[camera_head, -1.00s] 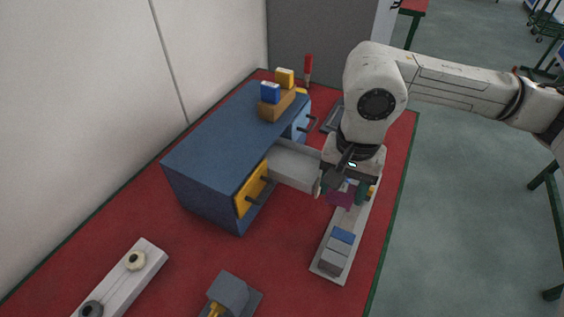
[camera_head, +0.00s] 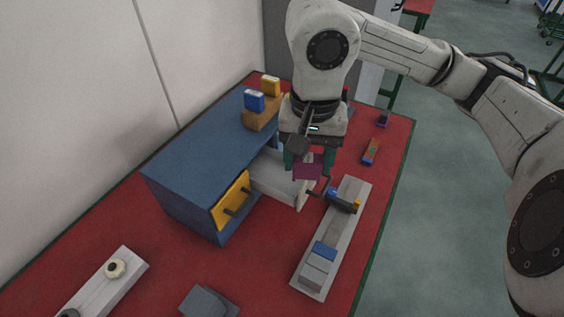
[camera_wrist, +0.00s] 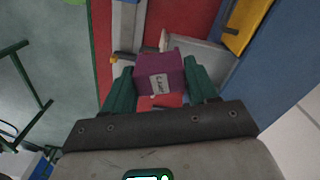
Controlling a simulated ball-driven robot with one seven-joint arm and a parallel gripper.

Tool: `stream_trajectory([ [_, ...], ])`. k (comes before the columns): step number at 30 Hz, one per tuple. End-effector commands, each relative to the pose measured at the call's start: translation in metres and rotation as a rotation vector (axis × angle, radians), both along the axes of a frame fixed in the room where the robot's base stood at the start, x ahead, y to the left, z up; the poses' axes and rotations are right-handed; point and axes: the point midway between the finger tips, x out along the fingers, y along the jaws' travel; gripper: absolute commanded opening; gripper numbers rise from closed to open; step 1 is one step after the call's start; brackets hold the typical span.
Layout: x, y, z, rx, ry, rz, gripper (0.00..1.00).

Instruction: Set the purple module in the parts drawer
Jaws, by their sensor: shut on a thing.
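The purple module (camera_head: 309,168) is held between the green fingers of my gripper (camera_head: 308,160). In the wrist view, the module (camera_wrist: 162,80) with a white label sits between the fingertips. The pale grey parts drawer (camera_head: 272,182) is pulled out of the blue cabinet (camera_head: 190,165). My gripper and the module are over or just beside the drawer's outer end in the head view; the height above it is hard to tell. My gripper hides part of the drawer. In the wrist view, the drawer (camera_wrist: 208,52) lies just beyond the module.
A long grey tray (camera_head: 345,215) with blue and grey blocks lies right of the drawer. A brown block (camera_head: 262,117) with blue and yellow modules stands on top. Red table surface is clear between cabinet and tray.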

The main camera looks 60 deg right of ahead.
Motion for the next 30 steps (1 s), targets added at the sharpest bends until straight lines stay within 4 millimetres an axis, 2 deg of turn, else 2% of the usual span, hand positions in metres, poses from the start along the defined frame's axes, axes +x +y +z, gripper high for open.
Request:
stream_trajectory([
  [4, 0.029, -0.017, -0.012, 0.004, 0.003, -0.004, 0.09],
  [12, 0.058, -0.035, -0.056, 0.002, 0.002, -0.001, 0.09],
  [21, 0.072, -0.044, -0.078, 0.004, 0.002, -0.001, 0.09],
  [30, 0.071, -0.044, -0.104, 0.001, 0.0, 0.0, 0.09],
])
